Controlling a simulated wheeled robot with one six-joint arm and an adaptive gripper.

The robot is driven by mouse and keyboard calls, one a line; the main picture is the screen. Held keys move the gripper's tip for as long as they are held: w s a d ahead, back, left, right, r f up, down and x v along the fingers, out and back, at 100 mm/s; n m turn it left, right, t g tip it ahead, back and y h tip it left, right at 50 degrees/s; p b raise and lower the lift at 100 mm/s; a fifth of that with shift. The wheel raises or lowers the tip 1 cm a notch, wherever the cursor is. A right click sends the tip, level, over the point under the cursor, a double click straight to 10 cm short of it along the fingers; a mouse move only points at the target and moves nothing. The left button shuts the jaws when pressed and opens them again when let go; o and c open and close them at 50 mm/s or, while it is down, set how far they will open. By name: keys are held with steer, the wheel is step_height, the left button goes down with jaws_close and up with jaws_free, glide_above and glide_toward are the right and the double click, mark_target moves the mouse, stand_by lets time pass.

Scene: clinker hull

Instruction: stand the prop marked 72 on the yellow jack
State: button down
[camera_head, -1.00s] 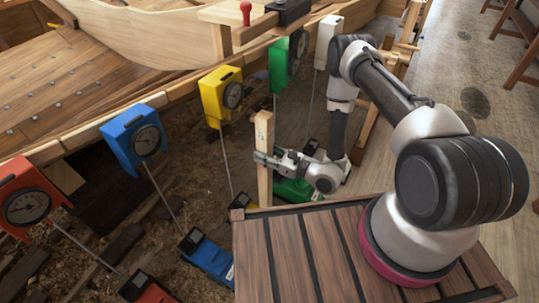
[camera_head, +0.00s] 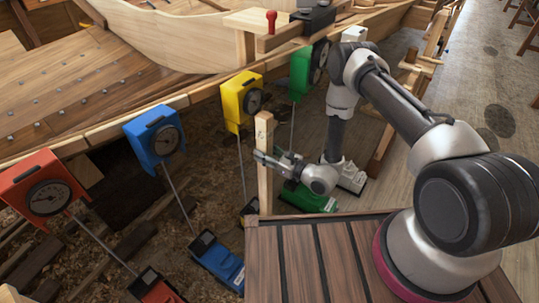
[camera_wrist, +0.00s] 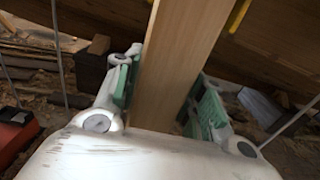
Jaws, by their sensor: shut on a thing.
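A pale wooden prop (camera_head: 265,185) stands upright in my gripper (camera_head: 275,162), which is shut around its upper half. A small mark shows near its top, too small to read. The wrist view shows the prop (camera_wrist: 178,65) between the two green-padded fingers (camera_wrist: 165,98). The yellow gauge box (camera_head: 241,102) hangs at the hull's edge, behind and left of the prop's top. A thin rod runs from it down to a dark base (camera_head: 250,207), mostly hidden by the prop and the deck corner.
Red (camera_head: 42,190), blue (camera_head: 155,139) and green (camera_head: 309,69) gauge boxes line the hull, with rods down to bases such as the blue base (camera_head: 216,262) and green base (camera_head: 308,199). A slatted wooden deck (camera_head: 300,260) is in front. A red-handled tool (camera_head: 271,20) stands on the hull bench.

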steer(key=w+a+f, duration=0.6)
steer(key=w+a, duration=0.1)
steer(key=a, duration=0.1)
steer(key=shift+a, duration=0.4)
stand_by(1.4)
steer(key=shift+f, duration=0.45)
stand_by(0.5)
steer(key=shift+a, duration=0.1)
stand_by(0.7)
steer(key=c, duration=0.8)
jaws_free()
steer(key=shift+f, duration=0.1)
